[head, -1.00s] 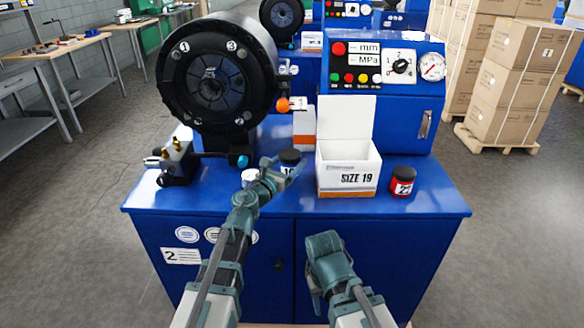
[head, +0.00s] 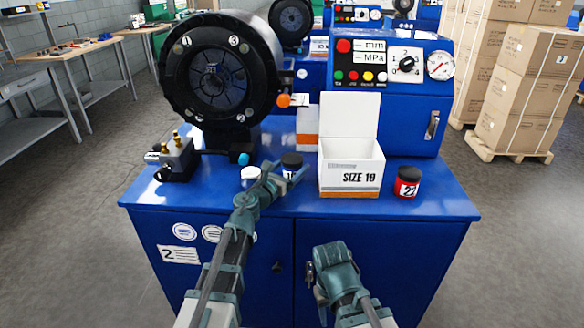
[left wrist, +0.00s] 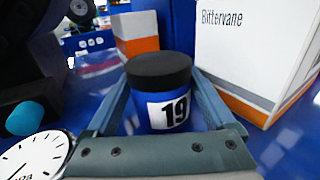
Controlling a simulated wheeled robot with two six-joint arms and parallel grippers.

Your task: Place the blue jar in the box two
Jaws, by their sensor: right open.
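The blue jar (head: 291,166) has a black lid and stands upright on the blue bench top. In the left wrist view the blue jar (left wrist: 162,100) shows a white label reading 19. A white sticker reading 2 (head: 180,255) is on the cabinet front. My right gripper (head: 328,268) is open and empty before the cabinet.
A red jar (head: 407,181) labelled 22 stands right of the box. A white and orange carton (head: 307,128) is behind. The black crimper head (head: 215,72) and control panel (head: 385,70) rise at the back.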

